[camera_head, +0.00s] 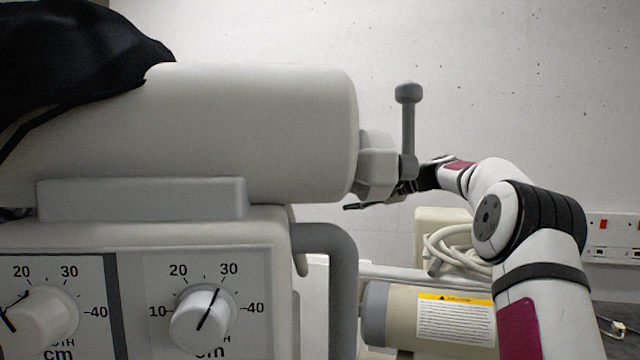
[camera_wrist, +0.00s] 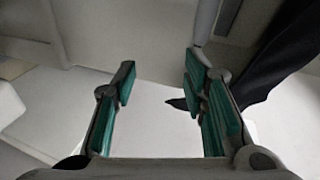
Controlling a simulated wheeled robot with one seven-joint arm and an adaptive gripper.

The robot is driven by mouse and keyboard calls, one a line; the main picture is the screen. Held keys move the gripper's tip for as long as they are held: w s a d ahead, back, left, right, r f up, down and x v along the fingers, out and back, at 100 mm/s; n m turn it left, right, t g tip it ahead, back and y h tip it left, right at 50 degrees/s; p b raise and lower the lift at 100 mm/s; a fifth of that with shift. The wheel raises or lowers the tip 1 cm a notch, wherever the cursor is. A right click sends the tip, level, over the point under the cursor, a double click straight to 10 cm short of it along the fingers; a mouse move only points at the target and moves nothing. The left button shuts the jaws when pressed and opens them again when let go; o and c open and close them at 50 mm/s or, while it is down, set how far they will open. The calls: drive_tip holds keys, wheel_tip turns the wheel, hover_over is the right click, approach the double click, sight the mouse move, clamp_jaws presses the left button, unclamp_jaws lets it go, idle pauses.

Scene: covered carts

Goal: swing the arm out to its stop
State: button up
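A thick cream cylinder (camera_head: 255,125) lies level across the top of the cart unit and may be the arm of the task; I cannot tell for sure. At its right end is a stepped pale collar (camera_head: 377,170) with an upright grey lever (camera_head: 408,125) topped by a round knob. My gripper is behind or beside this collar in the head view, partly hidden, with a dark finger (camera_head: 358,206) showing below it. In the wrist view my gripper (camera_wrist: 160,76) is open, its green-padded fingers apart with nothing held between them.
A black cover (camera_head: 80,65) drapes the cylinder's left end; dark cloth (camera_wrist: 275,60) hangs near the right finger. Below are a dial panel (camera_head: 205,305), a grey bent tube (camera_head: 340,270), a labelled cylinder (camera_head: 400,312) and a coiled cable (camera_head: 455,243). A wall (camera_head: 540,90) stands behind.

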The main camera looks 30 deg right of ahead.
drive_tip(key=w+d+f+t+h+p, duration=0.1)
drive_tip(key=w+f+h+p, duration=0.15)
drive_tip(key=f+h, duration=0.4)
drive_tip(key=w+d+f+h+p, duration=0.1)
drive_tip(key=f+h+p, duration=0.2)
drive_tip(key=f+h, duration=0.4)
drive_tip(key=s+a+r+n+t+h+p, duration=0.1)
drive_tip(key=s+a+r+n+t+p, duration=0.1)
drive_tip(key=s+a+r+n+t, duration=0.5)
drive_tip(key=s+a+r+n+t+h+p, duration=0.1)
drive_tip(key=s+a+r+n+t+p, duration=0.2)
drive_tip(key=s+a, duration=0.65)
drive_tip(key=shift+m+g+y, duration=0.25)
drive_tip(key=shift+m+g, duration=0.05)
drive_tip(key=shift+m, duration=0.3)
drive_tip(key=x, duration=0.9)
drive_tip(key=a+x, duration=0.1)
drive_tip(key=x, duration=0.4)
drive_tip(key=shift+r, duration=0.35)
clamp_jaws()
drive_tip(key=shift+w, duration=0.1)
